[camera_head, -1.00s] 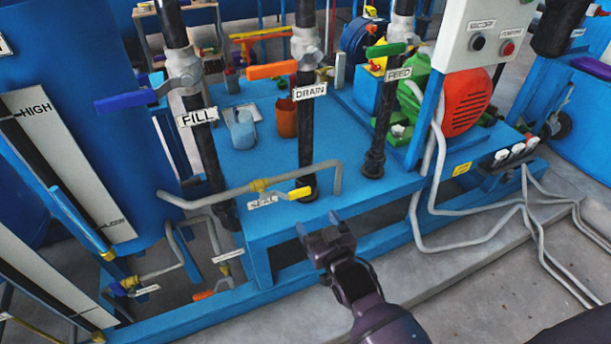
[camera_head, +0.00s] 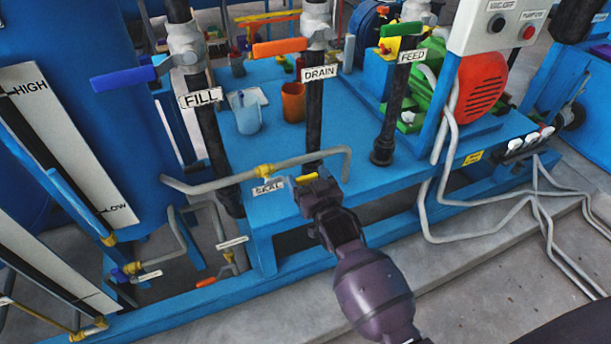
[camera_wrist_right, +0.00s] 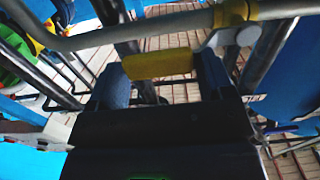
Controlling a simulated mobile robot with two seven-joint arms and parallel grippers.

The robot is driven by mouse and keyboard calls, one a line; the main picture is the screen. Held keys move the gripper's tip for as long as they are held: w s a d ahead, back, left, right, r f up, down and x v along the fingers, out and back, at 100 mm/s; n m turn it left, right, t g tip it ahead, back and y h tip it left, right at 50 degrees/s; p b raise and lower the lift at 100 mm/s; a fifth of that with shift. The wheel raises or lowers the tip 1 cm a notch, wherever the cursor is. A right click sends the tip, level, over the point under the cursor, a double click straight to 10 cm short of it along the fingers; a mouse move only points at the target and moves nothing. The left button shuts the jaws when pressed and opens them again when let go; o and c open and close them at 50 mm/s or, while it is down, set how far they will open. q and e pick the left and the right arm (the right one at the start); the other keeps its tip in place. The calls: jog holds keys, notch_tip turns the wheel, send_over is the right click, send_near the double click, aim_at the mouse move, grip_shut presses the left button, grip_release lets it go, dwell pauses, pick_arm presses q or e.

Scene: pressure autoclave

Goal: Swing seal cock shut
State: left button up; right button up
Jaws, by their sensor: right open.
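The seal cock's yellow handle (camera_head: 306,178) shows as a small strip beside the SEAL label (camera_head: 268,187), under the grey pipe (camera_head: 320,154) at the skid's front edge. My right gripper (camera_head: 312,186) is right at the handle and hides most of it. In the right wrist view the yellow handle (camera_wrist_right: 160,65) lies crosswise at the fingertips of my open right gripper (camera_wrist_right: 160,80). I cannot tell whether the fingers touch it. A yellow fitting (camera_wrist_right: 238,12) on the pipe is just above. My left gripper is not in view.
The FILL cock's blue handle (camera_head: 123,79), the DRAIN cock's orange handle (camera_head: 280,47) and the FEED cock's green handle (camera_head: 401,29) are on upright black pipes behind. Grey cables (camera_head: 520,205) run along the right. The concrete floor in front is clear.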

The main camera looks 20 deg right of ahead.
jog(key=shift+w, duration=0.45)
